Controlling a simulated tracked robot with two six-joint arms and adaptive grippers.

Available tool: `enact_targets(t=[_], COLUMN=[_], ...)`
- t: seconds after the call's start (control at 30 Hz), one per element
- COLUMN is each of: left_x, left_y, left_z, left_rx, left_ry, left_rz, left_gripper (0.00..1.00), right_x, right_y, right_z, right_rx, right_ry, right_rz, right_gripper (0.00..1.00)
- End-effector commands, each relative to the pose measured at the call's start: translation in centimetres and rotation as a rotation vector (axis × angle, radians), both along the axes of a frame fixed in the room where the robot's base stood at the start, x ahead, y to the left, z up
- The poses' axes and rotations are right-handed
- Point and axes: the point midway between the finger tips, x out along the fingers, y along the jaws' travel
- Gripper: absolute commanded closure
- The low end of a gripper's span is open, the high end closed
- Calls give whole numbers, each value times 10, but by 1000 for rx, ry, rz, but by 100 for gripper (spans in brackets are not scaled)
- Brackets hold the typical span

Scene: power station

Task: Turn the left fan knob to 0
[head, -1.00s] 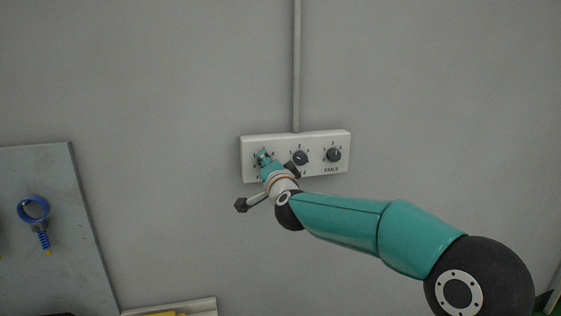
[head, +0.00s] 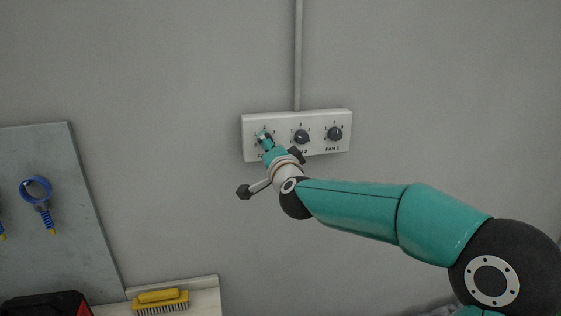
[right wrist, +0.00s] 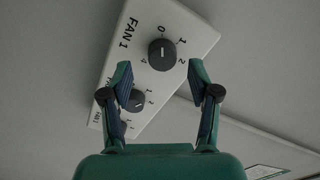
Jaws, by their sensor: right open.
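The left fan knob, marked FAN 1, is a round black knob (right wrist: 162,53) in the right wrist view, on a white wall panel (right wrist: 205,35). Its numbers include 0, 1, 2 and 4; a short white line shows on its face, but I cannot tell which end points. My right gripper (right wrist: 160,68) is open, its two fingers spread on either side of the knob's near side, with gaps visible. In the head view the right gripper (head: 264,138) is at the left end of the panel (head: 318,119) and mostly hides that knob. My left gripper is not in view.
A middle knob (head: 301,137) and the FAN 3 knob (head: 335,133) sit to the right on the panel. A conduit (head: 298,60) runs up the wall. A grey board (head: 60,250) hangs at left; a yellow brush (head: 160,298) lies below. The surrounding wall is bare.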

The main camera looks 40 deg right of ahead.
Motion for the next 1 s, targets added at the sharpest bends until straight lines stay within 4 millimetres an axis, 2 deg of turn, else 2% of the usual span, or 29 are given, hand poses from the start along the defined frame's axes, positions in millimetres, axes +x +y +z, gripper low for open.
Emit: enact_targets(t=[0.2, 0.43, 0.6, 1.0], left_x=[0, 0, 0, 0], left_y=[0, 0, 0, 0], left_z=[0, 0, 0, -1], left_rx=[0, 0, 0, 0], left_ry=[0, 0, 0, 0], left_rz=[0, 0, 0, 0], left_gripper=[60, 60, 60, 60], right_x=[-41, -72, -80, -80], right_y=[23, 40, 44, 44], right_z=[0, -1, -2, -2], right_rx=[1, 1, 0, 1], right_ry=[-1, 0, 3, 3], right_rz=[3, 3, 2, 2], right_gripper=[39, 39, 39, 39])
